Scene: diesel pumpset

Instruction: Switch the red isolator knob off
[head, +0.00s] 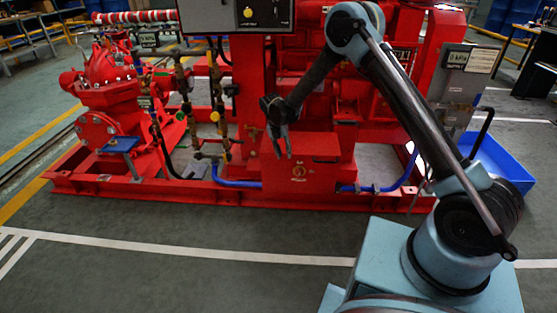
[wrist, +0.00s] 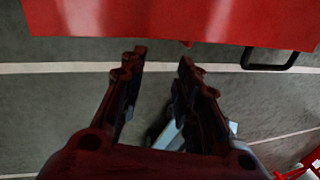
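My gripper (head: 281,154) hangs fingers-down in front of the red pumpset, close to a red box (head: 318,182) at the base of the machine. In the wrist view its two dark fingers (wrist: 162,75) are apart with nothing between them, so it is open and empty. A small round orange-yellow detail (head: 298,171) shows on the front of the red box, just below and right of the fingertips. It is too small to tell whether it is the isolator knob or which way it is set. No knob can be made out in the wrist view.
A dark control panel (head: 240,16) with a yellow detail is above left. Brass valves (head: 222,118) and a blue hose (head: 234,183) are left of the box. A blue tray (head: 508,160) lies at right. A black handle (wrist: 270,65) shows in the wrist view. The front floor is clear.

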